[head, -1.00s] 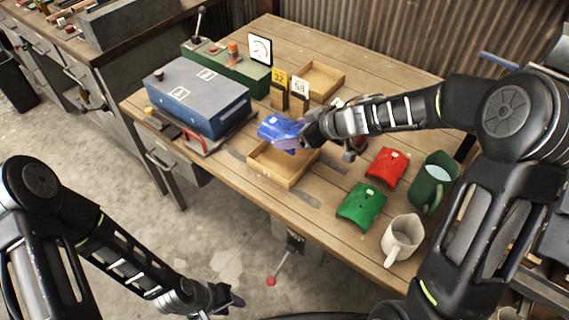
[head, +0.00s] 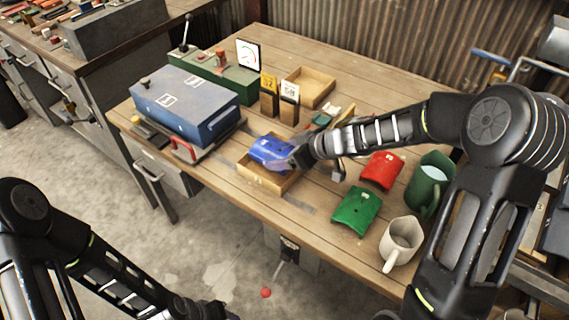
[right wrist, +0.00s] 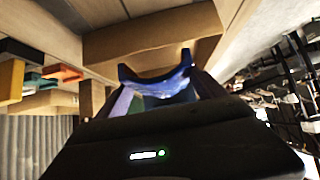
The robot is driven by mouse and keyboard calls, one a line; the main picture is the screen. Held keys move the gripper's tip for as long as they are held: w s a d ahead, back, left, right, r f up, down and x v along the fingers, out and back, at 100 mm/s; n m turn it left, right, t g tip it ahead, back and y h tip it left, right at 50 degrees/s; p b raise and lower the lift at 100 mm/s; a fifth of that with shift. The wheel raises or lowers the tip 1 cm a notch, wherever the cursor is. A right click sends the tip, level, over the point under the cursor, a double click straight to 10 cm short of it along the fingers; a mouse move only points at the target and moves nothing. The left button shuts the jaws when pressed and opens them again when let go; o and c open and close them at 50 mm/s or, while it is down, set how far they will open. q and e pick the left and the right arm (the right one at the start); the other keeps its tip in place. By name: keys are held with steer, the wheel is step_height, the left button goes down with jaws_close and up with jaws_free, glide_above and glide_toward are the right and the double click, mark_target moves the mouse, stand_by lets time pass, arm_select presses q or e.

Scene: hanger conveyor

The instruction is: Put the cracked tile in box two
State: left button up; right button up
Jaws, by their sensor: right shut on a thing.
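My right gripper (head: 290,158) is shut on a curved blue tile (head: 268,150). The tile is over the near wooden box (head: 262,184), low at its opening; I cannot tell whether it touches the box. The tile also shows between the fingers in the right wrist view (right wrist: 165,84), close to a wooden box wall (right wrist: 140,42). A red tile (head: 382,170) and a green tile (head: 357,210) lie to the right on the table. Cracks are too small to tell. A second, empty wooden box (head: 309,86) stands farther back. My left gripper (head: 222,312) is at the bottom edge, mostly cut off.
A blue case (head: 185,105) stands left of the near box. Two small wooden stands with a yellow card (head: 268,84) and a white card (head: 290,92) are behind it. A green mug (head: 425,190) and a white mug (head: 400,240) stand at the right.

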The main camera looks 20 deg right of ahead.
step_height(320, 180, down, 4)
steer(key=shift+r+b, duration=0.1)
steer(key=shift+b, duration=1.1)
steer(key=shift+r, duration=0.1)
steer(key=o, duration=1.6)
steer(key=shift+c, duration=0.2)
steer(key=shift+s+d+r+p, duration=0.15)
steer(key=shift+r+p, duration=0.15)
steer(key=p+v, duration=0.4)
steer(key=v, duration=0.7)
steer(key=shift+s, duration=0.2)
steer(key=shift+d, duration=0.1)
